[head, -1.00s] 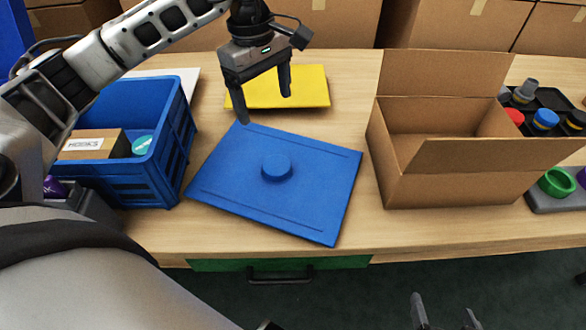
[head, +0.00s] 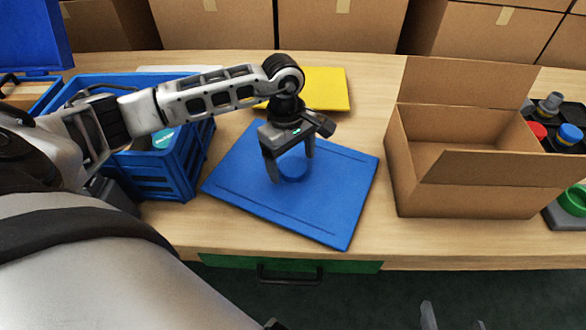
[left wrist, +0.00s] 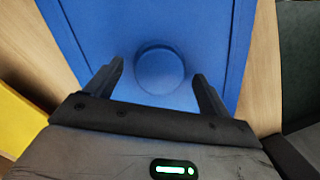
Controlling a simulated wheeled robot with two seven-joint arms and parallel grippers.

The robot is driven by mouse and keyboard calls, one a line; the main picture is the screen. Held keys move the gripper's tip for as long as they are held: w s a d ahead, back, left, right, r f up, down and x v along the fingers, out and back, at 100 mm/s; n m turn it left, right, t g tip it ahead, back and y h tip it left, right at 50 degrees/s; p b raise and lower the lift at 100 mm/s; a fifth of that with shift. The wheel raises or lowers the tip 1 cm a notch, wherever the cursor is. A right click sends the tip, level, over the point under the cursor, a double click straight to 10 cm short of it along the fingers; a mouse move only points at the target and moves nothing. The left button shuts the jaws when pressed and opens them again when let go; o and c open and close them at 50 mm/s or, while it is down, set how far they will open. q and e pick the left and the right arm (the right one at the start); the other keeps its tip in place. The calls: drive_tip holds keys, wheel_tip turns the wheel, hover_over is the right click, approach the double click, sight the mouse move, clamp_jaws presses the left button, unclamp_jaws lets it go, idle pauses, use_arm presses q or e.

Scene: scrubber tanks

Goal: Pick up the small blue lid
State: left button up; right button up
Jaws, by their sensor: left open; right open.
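The small blue lid (head: 294,167) is a round disc lying on the large flat blue panel (head: 335,190), nearly the same colour. It also shows in the left wrist view (left wrist: 160,69). My left gripper (head: 292,170) is open and points down over the lid. In the left wrist view my left gripper (left wrist: 157,72) has one finger on each side of the lid, with visible gaps; the lid looks slightly beyond the fingertips. In the head view the fingers hide part of the lid. My right gripper (head: 452,318) is open and empty at the bottom edge, below the table front.
A blue crate (head: 170,180) stands to the left, partly behind my left arm. An open cardboard box (head: 470,185) stands to the right. A yellow panel (head: 330,90) lies behind the blue panel. Coloured caps on dark trays sit at far right.

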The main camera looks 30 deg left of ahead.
use_arm(q)
drive_tip(key=shift+f, duration=0.4)
drive_tip(key=c, duration=1.2)
drive_tip(key=shift+o, duration=0.2)
drive_tip(key=shift+r, duration=0.15)
